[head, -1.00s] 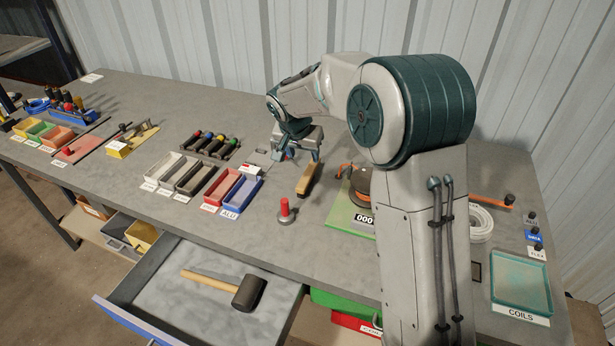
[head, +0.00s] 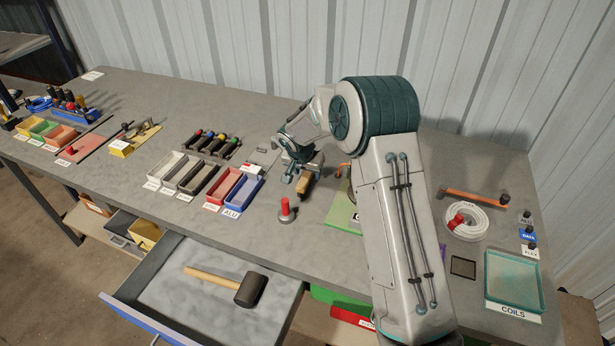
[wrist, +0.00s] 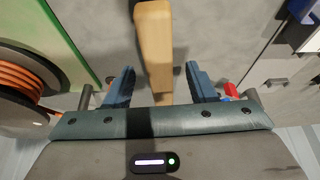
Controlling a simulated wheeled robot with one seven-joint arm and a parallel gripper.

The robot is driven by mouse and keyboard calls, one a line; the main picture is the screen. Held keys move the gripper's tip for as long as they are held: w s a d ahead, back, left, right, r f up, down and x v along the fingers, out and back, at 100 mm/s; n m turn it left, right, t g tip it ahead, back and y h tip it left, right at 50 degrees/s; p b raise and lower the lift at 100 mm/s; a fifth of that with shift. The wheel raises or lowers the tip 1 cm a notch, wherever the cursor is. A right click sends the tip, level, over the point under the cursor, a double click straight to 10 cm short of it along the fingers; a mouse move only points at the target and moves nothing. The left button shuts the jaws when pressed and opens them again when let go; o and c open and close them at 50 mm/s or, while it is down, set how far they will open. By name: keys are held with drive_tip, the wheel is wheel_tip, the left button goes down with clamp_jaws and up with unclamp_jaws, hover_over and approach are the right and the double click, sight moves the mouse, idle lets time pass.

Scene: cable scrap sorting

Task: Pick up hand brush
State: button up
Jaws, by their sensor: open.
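The hand brush (head: 306,185) lies on the workbench, with a light wooden handle. My gripper (head: 303,176) is open and low over the brush. In the wrist view my gripper (wrist: 160,83) has one finger on each side of the wood, with a visible gap on both sides. I cannot tell how far the fingertips are above the bench.
A blue bin (head: 243,194) and a red bin (head: 224,187) stand left of the brush. A red-topped post (head: 286,209) stands in front. A green board (head: 341,209) with an orange cable spool (wrist: 25,85) is to the right. An open drawer (head: 200,310) holds a mallet (head: 235,287).

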drive_tip(key=shift+x, duration=1.1)
drive_tip(key=shift+f+b, duration=0.3)
drive_tip(key=shift+b, duration=0.25)
clamp_jaws()
drive_tip(key=shift+r+p, duration=0.2)
drive_tip(key=shift+p, duration=0.15)
